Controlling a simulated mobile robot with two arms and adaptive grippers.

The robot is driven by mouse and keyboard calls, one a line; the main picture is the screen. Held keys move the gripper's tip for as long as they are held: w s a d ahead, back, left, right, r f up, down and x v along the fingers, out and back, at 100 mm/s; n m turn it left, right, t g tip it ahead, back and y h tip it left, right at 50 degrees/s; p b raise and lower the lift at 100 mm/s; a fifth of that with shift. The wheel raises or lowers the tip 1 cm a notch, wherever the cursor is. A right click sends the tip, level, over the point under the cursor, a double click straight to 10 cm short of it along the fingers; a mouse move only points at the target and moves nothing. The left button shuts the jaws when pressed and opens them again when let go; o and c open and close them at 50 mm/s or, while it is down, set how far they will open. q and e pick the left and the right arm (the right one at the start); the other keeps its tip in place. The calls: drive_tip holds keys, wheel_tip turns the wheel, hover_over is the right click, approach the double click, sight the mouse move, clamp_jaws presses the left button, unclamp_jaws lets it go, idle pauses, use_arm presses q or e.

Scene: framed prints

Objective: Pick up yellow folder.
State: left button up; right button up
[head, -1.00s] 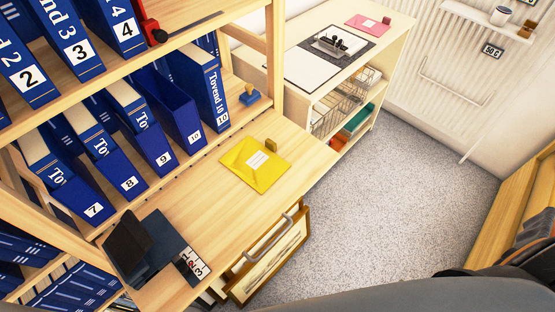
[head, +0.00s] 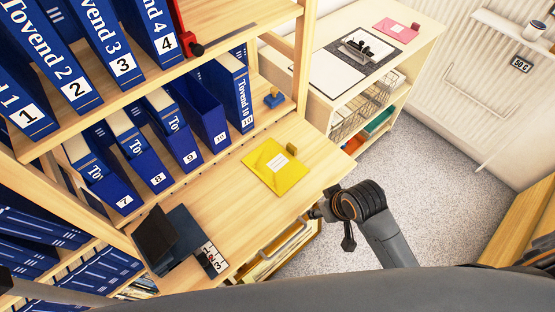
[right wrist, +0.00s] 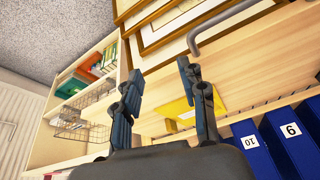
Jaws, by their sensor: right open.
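The yellow folder (head: 270,172) lies flat on the wooden desk top (head: 222,205), with a white label on its face. In the right wrist view the yellow folder (right wrist: 176,109) shows beyond the fingers, partly hidden by one of them. My right gripper (head: 316,211) is at the desk's front edge, to the right of and nearer than the folder, apart from it. In the right wrist view my right gripper (right wrist: 159,75) has its two fingers spread with nothing between them. My left gripper is not in view.
Blue binders (head: 187,140) stand on shelves behind the desk. The desk around the folder is mostly clear.

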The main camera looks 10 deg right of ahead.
drive_tip(key=shift+n+y, duration=0.5)
drive_tip(key=shift+n, duration=0.4)
drive_tip(key=w+r, duration=0.1)
drive_tip(key=w, duration=0.1)
drive_tip(key=w+a+r, duration=0.1)
drive_tip(key=w+r, duration=0.1)
drive_tip(key=w, duration=0.1)
drive_tip(key=w+a+r, duration=0.1)
drive_tip(key=w, duration=0.2)
drive_tip(key=shift+r, duration=0.3)
drive_tip(key=w+d+r+n, duration=0.2)
drive_tip(key=w+r, duration=0.5)
drive_tip(key=w, duration=0.1)
hover_over(293, 147)
drive_tip(key=s+d, duration=0.2)
wheel_tip(293, 147, down, 7)
drive_tip(key=shift+r+p, duration=0.1)
drive_tip(key=shift+p, duration=0.3)
drive_tip(key=shift+a+p+x, duration=0.15)
drive_tip(key=shift+p+x, duration=0.05)
drive_tip(key=shift+x, duration=1.2)
drive_tip(key=shift+a+p+x, duration=0.15)
drive_tip(key=shift+a+x, duration=0.05)
drive_tip(key=shift+x, duration=1.15)
clamp_jaws()
